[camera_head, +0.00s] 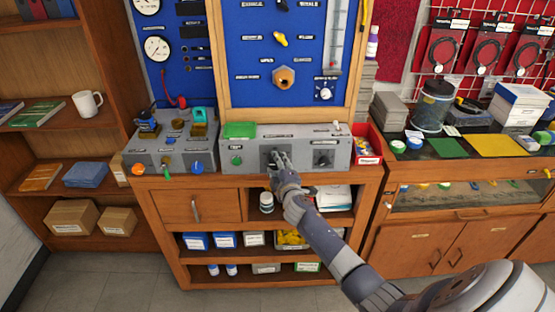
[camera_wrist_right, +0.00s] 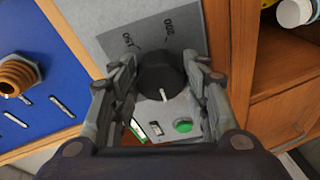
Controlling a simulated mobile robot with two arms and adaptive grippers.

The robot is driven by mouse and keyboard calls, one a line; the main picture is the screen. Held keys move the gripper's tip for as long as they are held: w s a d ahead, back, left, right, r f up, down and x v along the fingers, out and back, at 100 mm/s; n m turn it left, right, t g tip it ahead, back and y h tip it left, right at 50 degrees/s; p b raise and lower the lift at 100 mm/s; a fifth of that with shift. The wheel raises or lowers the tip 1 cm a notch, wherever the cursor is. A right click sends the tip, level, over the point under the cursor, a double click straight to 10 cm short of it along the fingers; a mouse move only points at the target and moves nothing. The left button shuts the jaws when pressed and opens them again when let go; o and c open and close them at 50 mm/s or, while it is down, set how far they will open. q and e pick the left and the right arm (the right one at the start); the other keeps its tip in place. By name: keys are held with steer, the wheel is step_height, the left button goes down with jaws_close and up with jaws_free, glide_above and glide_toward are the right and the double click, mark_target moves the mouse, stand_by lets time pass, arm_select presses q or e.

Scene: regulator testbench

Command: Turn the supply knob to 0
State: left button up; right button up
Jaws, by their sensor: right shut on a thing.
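A black round knob (camera_wrist_right: 160,72) with a white pointer line sits on a grey plate marked 150 and 200. Its pointer lies on the side away from those two numbers, towards the lower edge of the right wrist view. My right gripper (camera_wrist_right: 160,85) is shut on this knob, with a finger on either side. In the head view my right gripper (camera_head: 279,161) reaches the middle of the grey control box (camera_head: 255,141) and hides most of the knob there. Other scale numbers are hidden. My left gripper is out of view.
A second black knob (camera_head: 323,157) is to the right on the same box. A green button (camera_head: 236,160) is to the left. A red bin (camera_head: 369,147) stands at the right.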

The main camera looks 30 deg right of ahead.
steer(key=n+p, duration=0.2)
steer(key=r+n+p, duration=0.1)
steer(key=n+p, duration=0.1)
steer(key=n, duration=0.1)
steer(key=shift+d+g, duration=0.1)
steer(key=shift+g, duration=0.3)
steer(key=shift+f+n+p, duration=0.15)
steer(key=shift+n+p, duration=0.5)
steer(key=shift+n, duration=0.05)
steer(key=o, duration=1.1)
steer(key=shift+w, duration=0.1)
steer(key=shift+f, duration=0.2)
